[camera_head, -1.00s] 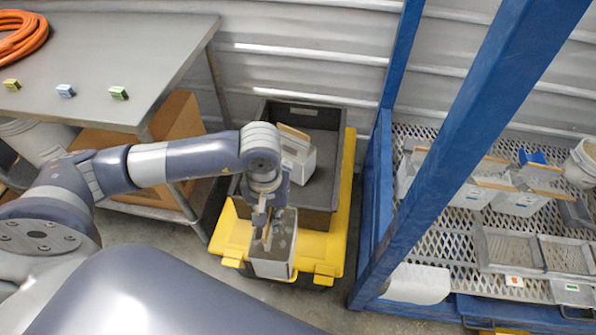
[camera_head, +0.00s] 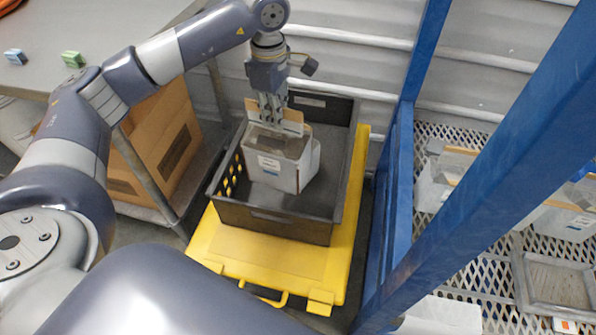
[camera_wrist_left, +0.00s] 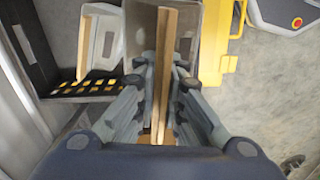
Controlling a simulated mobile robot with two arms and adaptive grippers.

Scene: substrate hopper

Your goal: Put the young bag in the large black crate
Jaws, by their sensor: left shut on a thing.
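My left gripper (camera_head: 272,105) is shut on the wooden top strip of a white bag (camera_head: 282,172) with a small label. The bag hangs upright over the large black crate (camera_head: 275,225). Whether its bottom touches the crate floor I cannot tell. In the left wrist view the strip runs between the fingers (camera_wrist_left: 163,90), with the grey top of the bag (camera_wrist_left: 190,22) below. A second white bag with a wooden strip (camera_wrist_left: 100,38) is in the crate beside it; in the head view it is mostly hidden behind the held one. My right gripper is not in view.
The crate stands on a yellow base (camera_head: 270,258). A blue rack (camera_head: 402,180) is close on the right, with more bags (camera_head: 565,215) on its mesh shelf. A metal table (camera_head: 90,30) and a cardboard box (camera_head: 165,140) are on the left.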

